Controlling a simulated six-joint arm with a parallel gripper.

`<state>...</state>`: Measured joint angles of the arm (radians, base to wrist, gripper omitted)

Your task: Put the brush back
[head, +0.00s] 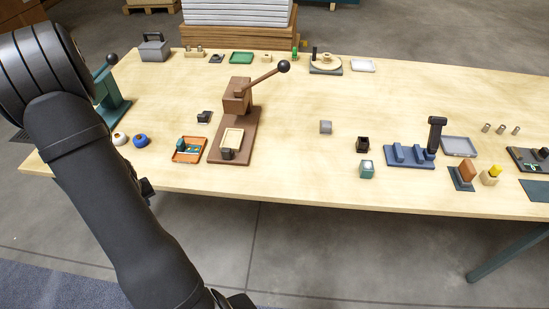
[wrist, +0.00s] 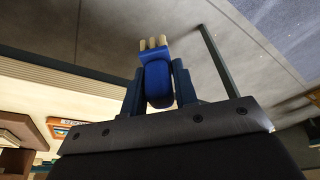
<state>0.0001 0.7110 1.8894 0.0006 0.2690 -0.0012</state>
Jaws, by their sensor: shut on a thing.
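In the wrist view my gripper (wrist: 158,88) is shut on a blue brush (wrist: 155,70). The brush is held between the two dark blue fingers, and its pale bristle tufts point away from the palm. Floor shows behind it in that view, with the table edge to the left. In the head view my dark arm fills the left side, and I cannot make out the brush or the fingertips there. I cannot tell which spot on the table is the brush's place.
The wooden table (head: 290,120) holds a brown lever press (head: 236,120), an orange tray (head: 189,150), two small round pots (head: 140,140), a blue slotted block (head: 408,157) and a grey tray (head: 459,147). A green press (head: 113,100) stands close to my arm. The table's middle is mostly clear.

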